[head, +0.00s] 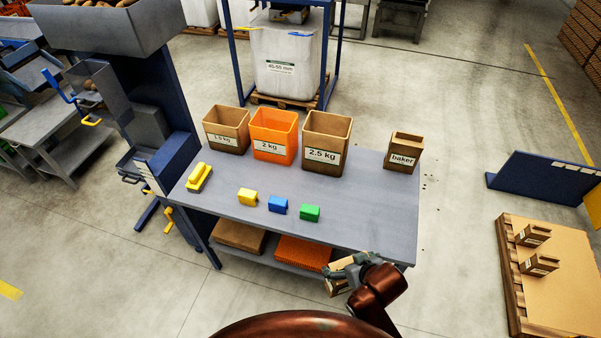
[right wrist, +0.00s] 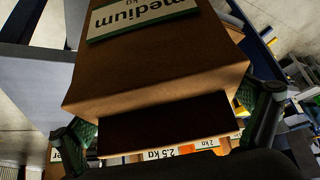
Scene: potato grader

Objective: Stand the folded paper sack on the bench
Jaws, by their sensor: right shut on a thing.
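The brown paper sack (right wrist: 150,75) fills much of the right wrist view. It has a white and green label reading "medium", upside down in that view, and a dark strip shows along its near end. My right gripper (right wrist: 168,130) is shut on it, with a green pad at each side. In the head view my right gripper (head: 350,267) and the sack (head: 336,287) are at the front right edge of the grey bench (head: 345,204). The gripper partly hides the sack there, and I cannot tell its exact tilt. My left gripper is not in view.
On the bench stand bins labelled 1.5 kg (head: 227,130), 2 kg (head: 274,137) and 2.5 kg (head: 327,142), and a "baker" sack (head: 404,152). A yellow tool (head: 199,178) and yellow (head: 247,197), blue (head: 278,205) and green (head: 310,213) blocks lie in front. The bench's right front is clear.

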